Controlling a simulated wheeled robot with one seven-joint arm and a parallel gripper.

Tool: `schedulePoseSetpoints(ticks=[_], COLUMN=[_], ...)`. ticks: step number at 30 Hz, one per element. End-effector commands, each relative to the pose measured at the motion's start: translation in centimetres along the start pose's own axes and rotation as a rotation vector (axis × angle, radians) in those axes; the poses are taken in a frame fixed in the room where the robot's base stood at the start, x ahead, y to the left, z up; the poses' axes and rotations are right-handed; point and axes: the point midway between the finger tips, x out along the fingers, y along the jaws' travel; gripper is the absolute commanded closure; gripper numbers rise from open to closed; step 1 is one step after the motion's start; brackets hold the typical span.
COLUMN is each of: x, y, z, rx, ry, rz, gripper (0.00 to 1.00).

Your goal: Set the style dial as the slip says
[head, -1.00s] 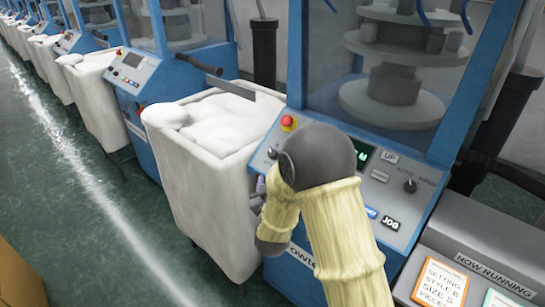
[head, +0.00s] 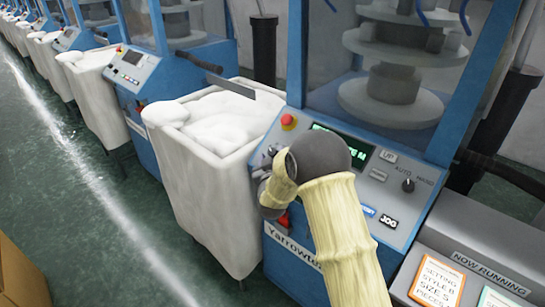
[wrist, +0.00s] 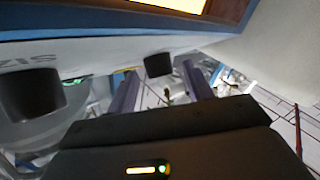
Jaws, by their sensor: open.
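My gripper is open in the wrist view (wrist: 162,82), its two dark fingers spread apart. A dark knob (wrist: 158,65) on the pale panel shows between them, and I cannot tell whether they touch it. Another dark knob (wrist: 33,95) sits to the left, by upside-down lettering like "SIZ". In the head view my yellow-sleeved arm covers much of the machine's control panel (head: 384,228) and hides the fingers. A lit green display (head: 359,155) is partly covered; its text ends in "M". The orange-edged slip (head: 438,282) mentions setting, style and size; its style letter looks like B but is blurred.
A red button (head: 288,120) stands at the panel's upper left. An AUTO/HAND switch (head: 408,185) and JOG button (head: 388,222) lie right of my arm. A white bin (head: 205,200) of pale material stands close on the left. A "NOW RUNNING" tray (head: 490,272) is at right.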

Motion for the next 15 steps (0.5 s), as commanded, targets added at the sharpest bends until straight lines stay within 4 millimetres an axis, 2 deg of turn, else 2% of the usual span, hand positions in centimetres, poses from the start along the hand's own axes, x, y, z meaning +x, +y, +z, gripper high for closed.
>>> schedulePoseSetpoints(ticks=[1,6,8,15], x=[-0.01,-0.03,-0.03,-0.06], y=[-0.01,-0.02,-0.03,-0.17], z=[-0.02,-0.03,-0.04,0.03], rx=[0.0,0.0,0.0,0.006], ry=[0.0,0.0,0.0,0.002], rz=[0.0,0.0,0.0,0.009], gripper=[0.51,0.84,0.94,0.93])
